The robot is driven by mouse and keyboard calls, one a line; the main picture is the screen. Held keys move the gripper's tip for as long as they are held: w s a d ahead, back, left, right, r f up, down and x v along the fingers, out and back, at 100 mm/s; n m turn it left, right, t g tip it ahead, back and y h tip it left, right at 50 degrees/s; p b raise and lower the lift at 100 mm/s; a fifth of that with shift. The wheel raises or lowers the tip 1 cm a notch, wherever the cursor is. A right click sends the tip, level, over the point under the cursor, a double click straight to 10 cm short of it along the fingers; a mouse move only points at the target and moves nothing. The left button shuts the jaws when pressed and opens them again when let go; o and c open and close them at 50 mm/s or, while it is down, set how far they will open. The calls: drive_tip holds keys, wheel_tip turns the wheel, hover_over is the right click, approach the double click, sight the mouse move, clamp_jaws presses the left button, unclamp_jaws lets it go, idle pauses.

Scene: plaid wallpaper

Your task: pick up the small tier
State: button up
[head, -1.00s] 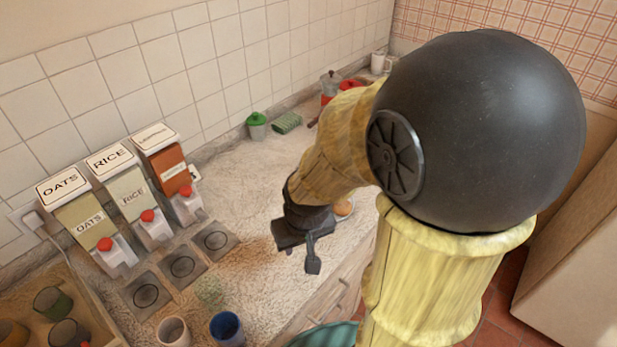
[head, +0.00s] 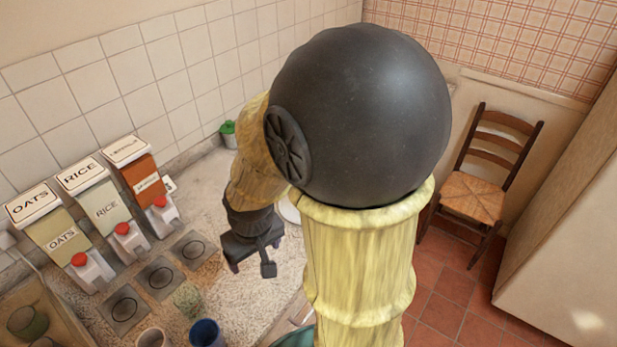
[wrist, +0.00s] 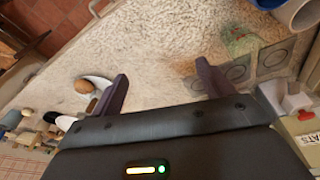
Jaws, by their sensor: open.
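My gripper (head: 251,268) hangs over the speckled counter, right of the dispensers in the head view. In the wrist view my gripper (wrist: 161,70) has its two purple fingers wide apart, with only bare counter between them. A white, plate-like curved edge (wrist: 101,80) with a round brown item (wrist: 83,86) on it shows just beyond the left finger, partly hidden by it. In the head view a white piece (head: 289,211) shows beside my arm, mostly covered. I cannot tell whether either is the small tier.
OATS (head: 60,238), RICE (head: 105,210) and a third dispenser (head: 145,180) stand along the tiled wall. A blue cup (head: 206,334) and a pale cup (head: 153,338) are at the front. A green-lidded jar (head: 228,133) stands behind. A wooden chair (head: 478,190) is at right.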

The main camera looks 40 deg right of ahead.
drive_tip(key=o, duration=0.4)
drive_tip(key=w+d+n+g, duration=0.1)
drive_tip(key=w, duration=0.1)
drive_tip(key=w+d+f+n+g+h+p, duration=0.1)
drive_tip(key=w+n, duration=0.1)
drive_tip(key=w+d+n+h, duration=0.1)
drive_tip(key=w, duration=0.1)
drive_tip(key=shift+w+d+f+n+g+p, duration=0.15)
drive_tip(key=shift+f+n+g+p, duration=0.15)
drive_tip(key=shift+f+g+p, duration=0.1)
drive_tip(key=w+d+r+n+h+p, duration=0.1)
drive_tip(key=w+n+h, duration=0.2)
drive_tip(key=w, duration=0.1)
drive_tip(key=w+d+r+n+g+h+p, duration=0.1)
drive_tip(key=w+d+n+h, duration=0.1)
drive_tip(key=w+n+h, duration=0.1)
drive_tip(key=w+d+r+n+h, duration=0.1)
drive_tip(key=w+d+n+h, duration=0.1)
drive_tip(key=w+h, duration=0.3)
drive_tip(key=shift+w+r+n+g+p, duration=0.3)
drive_tip(key=shift+w+n+g+p, duration=0.1)
drive_tip(key=shift+w+n, duration=0.25)
drive_tip(key=p+x, duration=0.4)
drive_tip(key=x, duration=0.8)
drive_tip(key=shift+d, duration=0.1)
